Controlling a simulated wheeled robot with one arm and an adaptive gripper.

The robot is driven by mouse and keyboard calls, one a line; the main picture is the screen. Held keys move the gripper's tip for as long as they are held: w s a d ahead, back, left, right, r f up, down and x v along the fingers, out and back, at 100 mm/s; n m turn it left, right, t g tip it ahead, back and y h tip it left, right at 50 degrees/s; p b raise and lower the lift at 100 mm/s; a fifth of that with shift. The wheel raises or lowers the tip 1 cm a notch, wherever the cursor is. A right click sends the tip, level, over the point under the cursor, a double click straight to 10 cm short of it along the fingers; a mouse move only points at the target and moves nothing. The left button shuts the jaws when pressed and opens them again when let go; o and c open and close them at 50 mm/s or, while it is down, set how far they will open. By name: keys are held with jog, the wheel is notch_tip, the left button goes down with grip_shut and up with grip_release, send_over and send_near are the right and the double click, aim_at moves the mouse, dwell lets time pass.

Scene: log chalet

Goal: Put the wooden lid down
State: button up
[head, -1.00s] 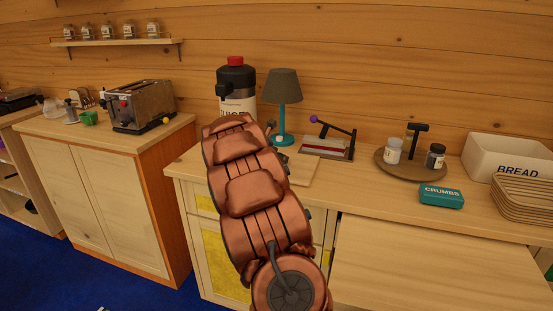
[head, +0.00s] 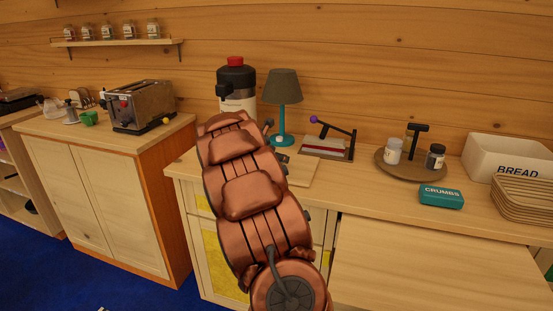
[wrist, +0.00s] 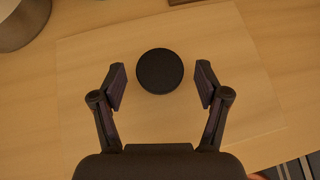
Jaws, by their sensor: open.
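The wooden lid appears to be the pale flat panel (wrist: 90,110) in the wrist view, with a dark round knob (wrist: 160,71) on it. It lies on the counter, and its right part (head: 303,172) shows beside my arm in the head view. My gripper (wrist: 160,82) is open above the lid, one finger on each side of the knob. A gap shows between each finger and the knob. In the head view my arm hides the gripper and most of the lid.
A juice dispenser (head: 238,85), a teal lamp (head: 283,100) and a lever device (head: 326,148) stand behind the lid. To the right are a round tray (head: 411,174) with jars, a teal crumbs box (head: 441,196) and a bread bin (head: 508,158). Bare counter (head: 370,190) lies between.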

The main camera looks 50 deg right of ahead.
jog(key=v, duration=0.9)
jog(key=shift+a+r, duration=0.3)
jog(key=shift+a, duration=0.2)
jog(key=shift+s+a, duration=0.1)
